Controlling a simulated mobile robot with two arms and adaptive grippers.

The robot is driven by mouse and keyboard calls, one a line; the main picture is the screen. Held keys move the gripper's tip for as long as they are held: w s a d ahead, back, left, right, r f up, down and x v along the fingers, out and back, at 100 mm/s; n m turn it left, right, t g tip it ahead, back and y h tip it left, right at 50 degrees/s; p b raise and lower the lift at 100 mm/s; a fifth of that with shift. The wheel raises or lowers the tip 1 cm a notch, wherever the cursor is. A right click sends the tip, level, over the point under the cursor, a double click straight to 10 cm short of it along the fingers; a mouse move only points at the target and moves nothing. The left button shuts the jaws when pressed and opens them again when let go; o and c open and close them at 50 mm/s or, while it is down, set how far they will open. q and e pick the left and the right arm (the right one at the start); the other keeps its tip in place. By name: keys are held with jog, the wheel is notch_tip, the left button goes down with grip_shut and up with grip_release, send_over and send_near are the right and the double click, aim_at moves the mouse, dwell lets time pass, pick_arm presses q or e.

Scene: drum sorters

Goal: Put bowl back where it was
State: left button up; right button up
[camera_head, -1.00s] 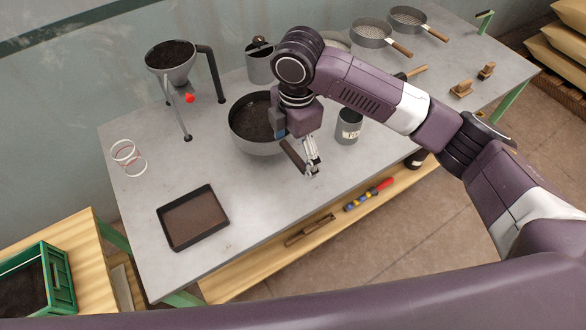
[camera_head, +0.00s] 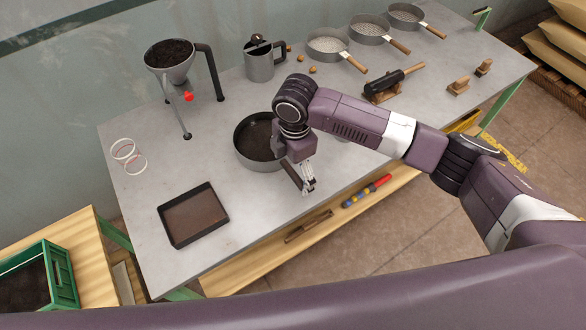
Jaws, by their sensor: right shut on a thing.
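The bowl (camera_head: 252,157) is a round grey metal vessel with a dark inside. It is near the middle of the table (camera_head: 140,225), between the funnel stand and my right arm. My right gripper (camera_head: 306,187) is at the bowl's right side, pointing down, and is shut on the bowl. My wrist covers the bowl's right edge, so the exact contact is hidden. The bowl looks low, at or close to the tabletop; I cannot tell whether it touches. My left gripper is not in view.
A funnel with soil (camera_head: 172,60) on a stand is at the back left. A grey jug (camera_head: 262,62) and several sieves (camera_head: 328,45) line the back. A black tray (camera_head: 193,215) lies at front left, white rings (camera_head: 128,157) behind it. A green crate (camera_head: 62,275) stands lower left.

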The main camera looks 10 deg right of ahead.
jog(key=shift+f, duration=0.1)
jog(key=o, duration=2)
jog(key=shift+c, duration=0.2)
notch_tip(320, 180, up, 12)
jog(key=b, duration=0.2)
jog(key=shift+s, duration=0.2)
jog(key=shift+d, duration=0.1)
